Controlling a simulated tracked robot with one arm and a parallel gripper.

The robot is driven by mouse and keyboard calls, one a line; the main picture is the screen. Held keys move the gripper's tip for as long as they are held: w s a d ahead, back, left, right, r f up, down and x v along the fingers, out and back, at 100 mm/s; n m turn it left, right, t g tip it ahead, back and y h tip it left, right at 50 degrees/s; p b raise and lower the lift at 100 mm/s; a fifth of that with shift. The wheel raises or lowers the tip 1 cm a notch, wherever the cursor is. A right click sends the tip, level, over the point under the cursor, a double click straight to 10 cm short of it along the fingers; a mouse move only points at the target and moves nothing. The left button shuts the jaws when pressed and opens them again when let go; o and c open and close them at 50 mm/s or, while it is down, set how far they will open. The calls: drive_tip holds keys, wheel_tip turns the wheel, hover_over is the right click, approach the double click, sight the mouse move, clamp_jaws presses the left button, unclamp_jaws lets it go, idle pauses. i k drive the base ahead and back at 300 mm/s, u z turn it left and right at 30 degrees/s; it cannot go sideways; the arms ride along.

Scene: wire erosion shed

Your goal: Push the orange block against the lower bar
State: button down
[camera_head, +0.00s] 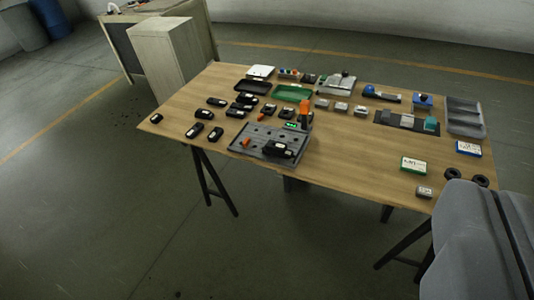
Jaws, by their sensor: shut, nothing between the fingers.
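A wooden table stands ahead of me with a grey plate with holes (262,133) at its near middle. A small orange piece (246,142) sits at the left of this plate. A taller orange piece (304,109) stands upright at the plate's back right corner, beside a small green-lit part (291,125). Another small orange piece (261,117) lies just behind the plate. I cannot tell which of these is the orange block. No lower bar can be made out for sure at this distance. My gripper does not show in the view.
Several black pieces (217,101) lie on the left of the table (345,155). A green tray (292,93), a dark tray (252,86) and a grey bin (465,117) stand at the back. The table's front middle is clear. A cabinet (165,55) stands behind left.

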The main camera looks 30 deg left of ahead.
sight(246, 142)
drive_tip(key=z, duration=0.1)
drive_tip(key=i, duration=1.65)
drive_tip(key=u, duration=0.85)
drive_tip(key=i, duration=0.85)
drive_tip(key=u, duration=0.5)
